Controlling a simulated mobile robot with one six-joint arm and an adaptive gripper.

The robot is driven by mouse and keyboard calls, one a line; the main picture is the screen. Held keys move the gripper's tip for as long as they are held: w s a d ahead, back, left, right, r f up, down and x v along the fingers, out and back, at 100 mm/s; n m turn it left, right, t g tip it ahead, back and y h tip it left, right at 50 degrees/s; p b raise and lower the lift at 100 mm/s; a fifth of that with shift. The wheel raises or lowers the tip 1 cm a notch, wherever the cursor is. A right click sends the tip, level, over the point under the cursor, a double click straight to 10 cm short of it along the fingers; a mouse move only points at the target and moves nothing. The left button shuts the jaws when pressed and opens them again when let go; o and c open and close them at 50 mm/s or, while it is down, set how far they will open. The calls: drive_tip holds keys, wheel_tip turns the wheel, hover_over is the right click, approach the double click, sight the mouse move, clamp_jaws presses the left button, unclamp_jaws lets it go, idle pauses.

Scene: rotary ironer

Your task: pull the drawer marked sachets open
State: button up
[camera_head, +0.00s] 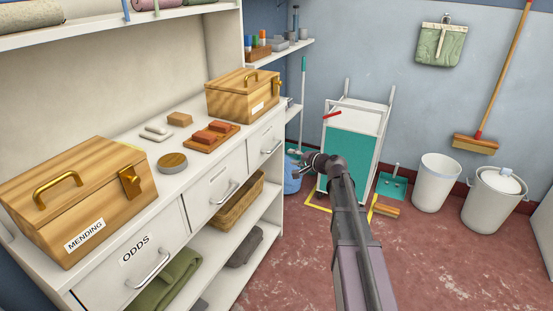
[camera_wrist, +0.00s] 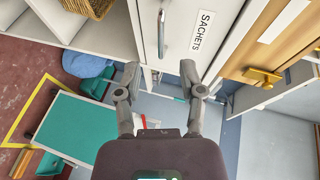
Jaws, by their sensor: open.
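The drawer marked SACHETS (camera_wrist: 182,22) is a white front at the top of the wrist view, with a black-lettered label and a metal bar handle (camera_wrist: 162,36). In the head view it appears to be the far drawer (camera_head: 258,136) of the white counter, flush with its frame and shut; its label is not readable there. My gripper (camera_wrist: 160,76) is open and empty, its two fingers apart and pointing toward the drawer. The handle lies just beyond the fingertips, between their lines, not touched. In the head view my gripper (camera_head: 305,162) is right of the drawer, in front of it.
The drawer marked ODDS (camera_head: 118,268) and a middle drawer (camera_head: 208,196) are shut. A wooden box (camera_head: 232,98) stands above the far drawer. A blue bag (camera_head: 291,178) and a teal-fronted cart (camera_head: 345,150) are near my gripper.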

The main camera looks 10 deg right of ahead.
sight(276, 146)
drive_tip(key=shift+w+d+f+m+t+b, duration=0.2)
drive_tip(key=shift+w+d+m+t+b, duration=0.2)
drive_tip(key=shift+w+d, duration=0.2)
drive_tip(key=shift+w+d+f+m+t+b, duration=0.2)
drive_tip(key=shift+w+d+m+t+b, duration=0.25)
drive_tip(key=shift+d, duration=0.2)
drive_tip(key=shift+w, duration=0.1)
drive_tip(key=x, duration=0.4)
drive_tip(key=b+x, duration=0.1)
drive_tip(key=x, duration=0.4)
drive_tip(key=b+x, duration=0.1)
drive_tip(key=x, duration=0.3)
drive_tip(key=shift+w+a+f, duration=0.15)
drive_tip(key=shift+w+f, duration=0.15)
clamp_jaws()
